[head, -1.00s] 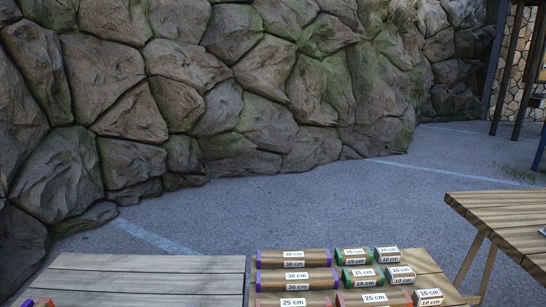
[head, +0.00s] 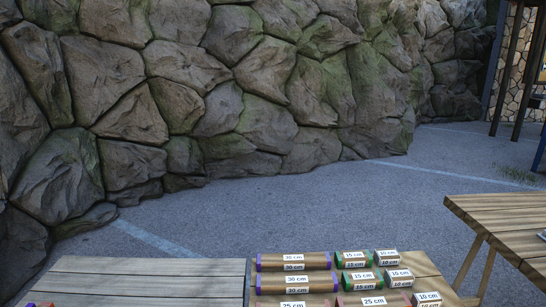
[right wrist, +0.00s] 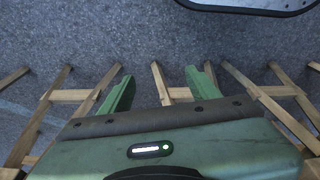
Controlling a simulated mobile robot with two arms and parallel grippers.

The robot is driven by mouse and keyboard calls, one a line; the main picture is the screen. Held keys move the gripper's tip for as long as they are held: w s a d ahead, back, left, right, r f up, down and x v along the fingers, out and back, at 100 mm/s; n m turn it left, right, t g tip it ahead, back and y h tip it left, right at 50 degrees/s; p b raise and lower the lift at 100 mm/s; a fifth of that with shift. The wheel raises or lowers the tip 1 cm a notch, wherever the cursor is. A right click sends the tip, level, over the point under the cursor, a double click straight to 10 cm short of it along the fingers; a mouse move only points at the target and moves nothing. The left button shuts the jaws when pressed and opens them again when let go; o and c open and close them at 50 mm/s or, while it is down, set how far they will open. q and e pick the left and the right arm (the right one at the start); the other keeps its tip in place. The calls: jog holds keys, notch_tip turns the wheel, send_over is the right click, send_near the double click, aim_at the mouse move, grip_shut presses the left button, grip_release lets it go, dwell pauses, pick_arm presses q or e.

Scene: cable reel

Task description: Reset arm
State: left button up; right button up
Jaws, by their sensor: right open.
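My right gripper (right wrist: 160,92) shows in the right wrist view with its two green fingers spread apart. It is open, with nothing between the fingers. Wooden slats or legs and grey ground lie beyond it. Neither gripper shows in the head view. No cable reel can be made out.
A slatted wooden table (head: 140,280) stands at the lower left. Next to it, another wooden surface (head: 430,275) bears rows of labelled brown blocks (head: 293,278), marked 30, 25, 15 and 10 cm. A further wooden table (head: 500,215) is at the right. A stone wall (head: 220,100) closes the back; pavement between is clear.

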jog(key=s+d+f+g+p, duration=0.1)
jog(key=s+d+f, duration=0.2)
jog(key=s+f, duration=1.2)
jog(key=shift+s+f, duration=0.35)
jog(key=shift+s, duration=0.85)
